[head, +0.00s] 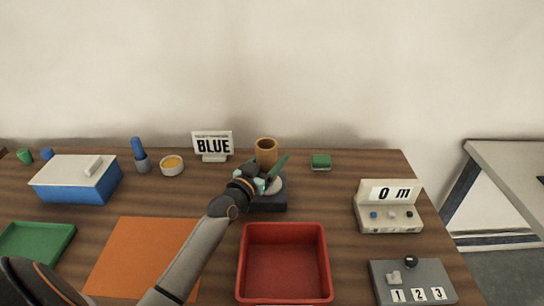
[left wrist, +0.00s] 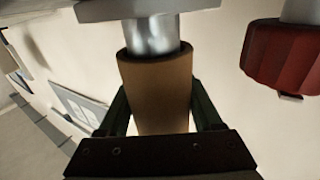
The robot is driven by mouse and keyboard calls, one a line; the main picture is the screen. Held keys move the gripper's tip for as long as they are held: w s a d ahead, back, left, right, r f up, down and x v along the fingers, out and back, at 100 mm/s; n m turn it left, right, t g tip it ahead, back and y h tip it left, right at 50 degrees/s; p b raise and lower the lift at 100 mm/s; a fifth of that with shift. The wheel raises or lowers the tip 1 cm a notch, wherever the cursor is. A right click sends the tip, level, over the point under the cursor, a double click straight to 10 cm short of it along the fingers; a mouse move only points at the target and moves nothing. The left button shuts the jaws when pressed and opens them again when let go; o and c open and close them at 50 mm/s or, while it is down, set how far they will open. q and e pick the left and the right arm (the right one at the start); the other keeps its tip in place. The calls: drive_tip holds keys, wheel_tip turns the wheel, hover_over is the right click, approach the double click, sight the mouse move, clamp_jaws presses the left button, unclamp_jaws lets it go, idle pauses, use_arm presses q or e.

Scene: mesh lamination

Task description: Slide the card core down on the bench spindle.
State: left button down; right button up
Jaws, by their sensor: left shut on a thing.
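The card core (head: 266,150) is a brown tube with an open top, upright over the dark bench spindle base (head: 268,205). My left gripper (head: 268,172) reaches it from the front left and is shut on it. In the left wrist view the brown core (left wrist: 158,95) sits between the two dark fingers of my gripper (left wrist: 160,110). A shiny metal spindle post (left wrist: 152,35) enters one end of the core. Bare metal shows between that end and a grey plate (left wrist: 150,8). My right gripper is not in view.
A red tray (head: 283,226) stands in front of the spindle, and an orange sheet (head: 140,255) lies to its left. A BLUE sign (head: 213,144) and a green block (head: 321,161) flank the core. A red ribbed knob (left wrist: 285,55) is beside the post in the wrist view.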

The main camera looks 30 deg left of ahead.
use_arm(q)
drive_tip(key=shift+f+b, duration=0.7)
drive_tip(key=shift+f, duration=0.25)
unclamp_jaws()
idle(0.3)
drive_tip(key=shift+s+d, duration=0.1)
drive_tip(key=shift+s, duration=3.65)
drive_tip(key=shift+f, duration=0.1)
